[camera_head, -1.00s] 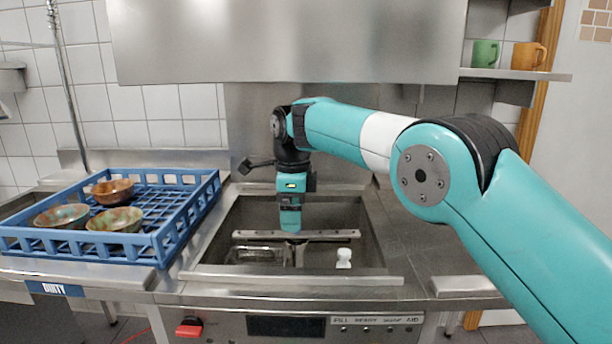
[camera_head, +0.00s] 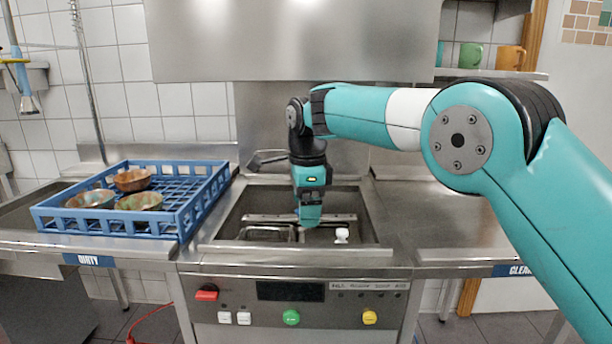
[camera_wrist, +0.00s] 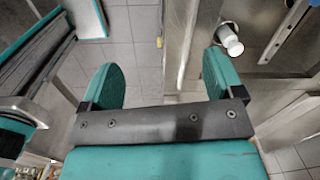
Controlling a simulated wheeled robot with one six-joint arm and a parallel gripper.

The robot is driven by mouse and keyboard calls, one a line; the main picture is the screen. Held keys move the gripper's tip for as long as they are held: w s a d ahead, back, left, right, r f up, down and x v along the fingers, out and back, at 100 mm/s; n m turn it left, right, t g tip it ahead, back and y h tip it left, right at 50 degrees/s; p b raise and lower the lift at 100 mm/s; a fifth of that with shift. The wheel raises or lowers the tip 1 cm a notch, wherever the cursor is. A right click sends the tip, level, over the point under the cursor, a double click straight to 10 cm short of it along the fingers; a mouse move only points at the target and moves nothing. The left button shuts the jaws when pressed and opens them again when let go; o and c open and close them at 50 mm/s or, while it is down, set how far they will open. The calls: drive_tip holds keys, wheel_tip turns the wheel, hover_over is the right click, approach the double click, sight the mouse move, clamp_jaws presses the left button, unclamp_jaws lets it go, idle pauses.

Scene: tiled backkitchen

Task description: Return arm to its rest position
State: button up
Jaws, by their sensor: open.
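My gripper (camera_head: 309,216) hangs at the end of my teal arm, pointing down over the open sink-like basin of the steel machine (camera_head: 300,250). In the wrist view my gripper (camera_wrist: 160,82) has its two teal finger pads spread apart with nothing between them. The floor and steel edges show beyond the fingers. In the head view the fingertips are hard to make out.
A blue rack (camera_head: 110,222) with several bowls (camera_head: 133,180) stands on the left counter. A small white knob-like part (camera_head: 341,235) sits in the basin. A green mug (camera_head: 470,56) and an orange mug (camera_head: 510,58) stand on the upper right shelf. The right counter (camera_head: 440,215) is clear.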

drive_tip(key=s+d+r+n+y+p, duration=0.1)
drive_tip(key=s+d+r+n, duration=0.1)
drive_tip(key=s+d+n, duration=0.35)
drive_tip(key=s+d+r+n+y, duration=0.1)
drive_tip(key=s+d+r+n, duration=0.15)
drive_tip(key=s+n, duration=0.5)
drive_tip(key=s+d+r+n+y+p, duration=0.1)
drive_tip(key=s+d+n, duration=0.35)
drive_tip(key=s, duration=0.45)
drive_tip(key=s+d+f+n+y, duration=0.1)
drive_tip(key=s+n, duration=0.5)
drive_tip(key=s, duration=0.7)
drive_tip(key=shift+d+f, duration=0.7)
drive_tip(key=shift+f, duration=0.15)
drive_tip(key=shift+c, duration=0.5)
